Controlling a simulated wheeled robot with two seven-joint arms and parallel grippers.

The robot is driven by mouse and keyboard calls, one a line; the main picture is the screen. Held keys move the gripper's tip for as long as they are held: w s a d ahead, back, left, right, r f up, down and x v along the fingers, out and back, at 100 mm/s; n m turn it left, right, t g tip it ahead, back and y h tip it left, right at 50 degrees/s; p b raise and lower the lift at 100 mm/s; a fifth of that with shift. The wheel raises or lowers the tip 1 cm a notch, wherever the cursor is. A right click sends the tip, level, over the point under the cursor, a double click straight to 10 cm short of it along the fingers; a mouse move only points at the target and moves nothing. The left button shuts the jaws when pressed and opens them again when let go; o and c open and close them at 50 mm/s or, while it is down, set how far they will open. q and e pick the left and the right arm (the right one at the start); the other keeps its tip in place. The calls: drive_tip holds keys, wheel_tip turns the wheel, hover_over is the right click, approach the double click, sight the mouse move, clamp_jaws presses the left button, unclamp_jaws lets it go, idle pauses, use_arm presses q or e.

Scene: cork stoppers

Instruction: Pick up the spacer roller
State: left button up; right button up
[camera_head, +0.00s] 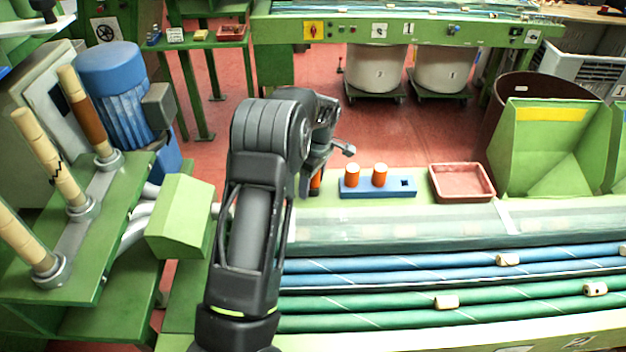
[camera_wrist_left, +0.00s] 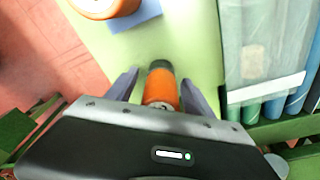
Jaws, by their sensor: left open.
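An orange roller with a dark green lower end (camera_wrist_left: 162,88) stands on the pale green bench top in the left wrist view, apart from the blue rack. It is between the two fingers of my left gripper (camera_wrist_left: 160,77), which is open with a gap visible on both sides. In the head view my left gripper (camera_head: 313,178) hangs over the bench's left end. Only part of this roller (camera_head: 316,183) shows there, the rest hidden by the gripper. Two more orange rollers (camera_head: 352,175) (camera_head: 379,175) stand in the blue rack (camera_head: 393,189). My right gripper is out of view.
The rack's right socket (camera_head: 405,184) is empty. A shallow red tray (camera_head: 463,196) lies right of it, then a green hopper (camera_head: 540,160). A clear guard (camera_head: 390,231) and blue and green tubes run along the near side. A green box (camera_head: 180,217) stands left of my arm.

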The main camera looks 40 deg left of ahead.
use_arm(q)
drive_tip(key=shift+c, duration=0.3)
clamp_jaws()
idle(0.7)
